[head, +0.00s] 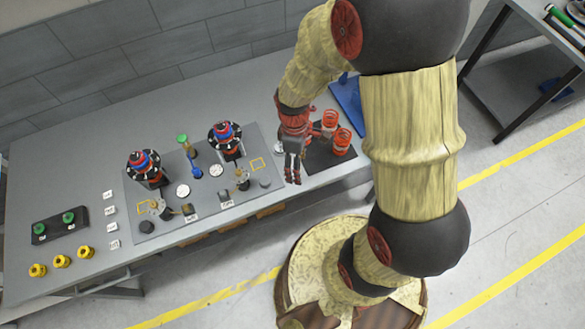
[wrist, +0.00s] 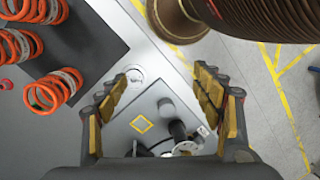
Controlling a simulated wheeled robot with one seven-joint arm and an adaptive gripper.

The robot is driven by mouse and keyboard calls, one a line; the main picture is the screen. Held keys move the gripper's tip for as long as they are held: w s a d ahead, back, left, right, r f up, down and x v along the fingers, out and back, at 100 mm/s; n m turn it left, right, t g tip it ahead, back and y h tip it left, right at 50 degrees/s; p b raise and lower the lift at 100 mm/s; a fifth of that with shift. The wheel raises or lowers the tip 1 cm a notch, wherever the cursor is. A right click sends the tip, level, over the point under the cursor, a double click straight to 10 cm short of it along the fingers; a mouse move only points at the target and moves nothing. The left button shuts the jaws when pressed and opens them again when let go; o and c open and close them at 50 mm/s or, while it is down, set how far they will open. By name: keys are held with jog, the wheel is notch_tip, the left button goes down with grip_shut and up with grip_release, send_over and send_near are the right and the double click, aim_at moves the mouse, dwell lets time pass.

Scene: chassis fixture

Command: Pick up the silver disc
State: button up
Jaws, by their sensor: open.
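A small silver disc (wrist: 135,76) lies flat on the grey table in the wrist view, between the dark mat and the fixture plate. It appears just inside my left fingertip and off-centre in the jaw gap. In the head view a silvery spot beside my wrist (head: 279,147) seems to be this disc, partly hidden by my arm. My gripper (head: 292,181) is open and points down near the table's front edge. In the wrist view the jaws (wrist: 160,78) are wide apart and empty.
Orange springs (head: 342,138) stand on a dark mat (head: 317,158) right of my gripper. The grey fixture plate (head: 225,201) holds two striped shock-absorber-like assemblies, two pale discs (head: 183,190) and a grey cylinder (head: 265,182). Yellow parts (head: 61,261) stand at far left.

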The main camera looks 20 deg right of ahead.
jog(key=w+f+n, duration=0.1)
jog(key=n, duration=0.2)
jog(key=w+f+n+t, duration=0.1)
jog(key=w+f+n, duration=0.1)
jog(key=n, duration=0.2)
jog(key=w+f+n, duration=0.2)
jog(key=n, duration=0.2)
jog(key=shift+w, duration=0.15)
jog(key=n, duration=0.2)
jog(key=shift+w+f+n+t, duration=0.1)
jog(key=shift+w+n+t, duration=0.3)
jog(key=shift+s+d+f, duration=0.1)
jog(key=shift+f, duration=1.85)
jog(key=shift+s+d+f, duration=0.1)
jog(key=shift+f, duration=1.8)
jog(key=c, duration=1.3)
